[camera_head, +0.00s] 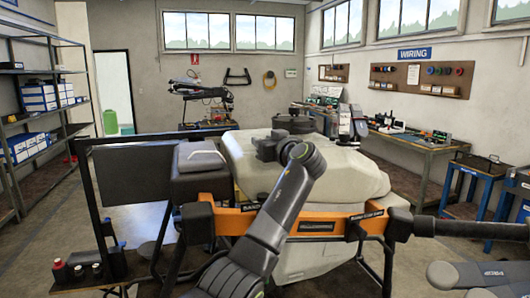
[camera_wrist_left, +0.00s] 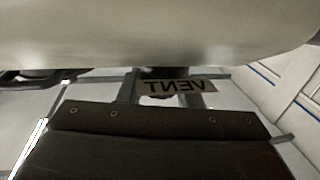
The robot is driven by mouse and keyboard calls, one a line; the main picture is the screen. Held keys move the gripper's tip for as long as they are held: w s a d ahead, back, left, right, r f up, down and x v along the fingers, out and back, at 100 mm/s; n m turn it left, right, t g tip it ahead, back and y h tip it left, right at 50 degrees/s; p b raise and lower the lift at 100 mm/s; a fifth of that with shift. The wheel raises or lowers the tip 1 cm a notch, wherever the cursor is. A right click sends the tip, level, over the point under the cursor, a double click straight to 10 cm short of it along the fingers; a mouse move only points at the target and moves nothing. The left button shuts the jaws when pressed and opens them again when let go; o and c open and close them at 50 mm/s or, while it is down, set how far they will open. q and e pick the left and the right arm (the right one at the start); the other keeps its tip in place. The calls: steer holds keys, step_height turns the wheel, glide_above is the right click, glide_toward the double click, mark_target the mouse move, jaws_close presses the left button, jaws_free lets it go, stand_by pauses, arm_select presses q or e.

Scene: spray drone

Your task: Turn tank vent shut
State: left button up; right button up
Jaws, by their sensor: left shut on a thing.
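The pale tank (camera_head: 340,172) forms the upper body of the spray drone. My left arm reaches up from the bottom of the head view, and my left gripper (camera_head: 268,150) is at the top of the tank, shut on the tank vent. My wrist largely hides the vent and the grip. In the left wrist view, a tan VENT label (camera_wrist_left: 185,86) appears reversed at the middle, above a dark plate (camera_wrist_left: 160,120). A broad pale surface fills the top of that view. My right gripper is not in view; only right arm links show at bottom right.
An orange frame bar (camera_head: 230,220) crosses in front of the tank, with black tubes on both sides. A dark box (camera_head: 200,160) sits left of the tank. Shelves (camera_head: 45,95) stand at left and a workbench (camera_head: 420,143) at right. Open floor shows at left.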

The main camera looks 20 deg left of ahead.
arm_select(q)
steer(key=shift+n+g+y, duration=0.6)
steer(key=shift+g, duration=0.1)
steer(key=shift+n+g+y+p, duration=0.3)
steer(key=shift+g, duration=0.1)
steer(key=shift+n+g+p, duration=0.3)
steer(key=shift+g+p, duration=0.05)
steer(key=shift+g, duration=0.05)
steer(key=shift+n+g+y+p, duration=0.3)
steer(key=shift+g+y+p, duration=0.1)
steer(key=shift+y, duration=0.1)
steer(key=shift+f+n+g+p, duration=0.1)
steer(key=shift+n+g+p, duration=0.2)
steer(key=shift+g, duration=0.1)
steer(key=o, duration=1)
steer(key=shift+c, duration=0.2)
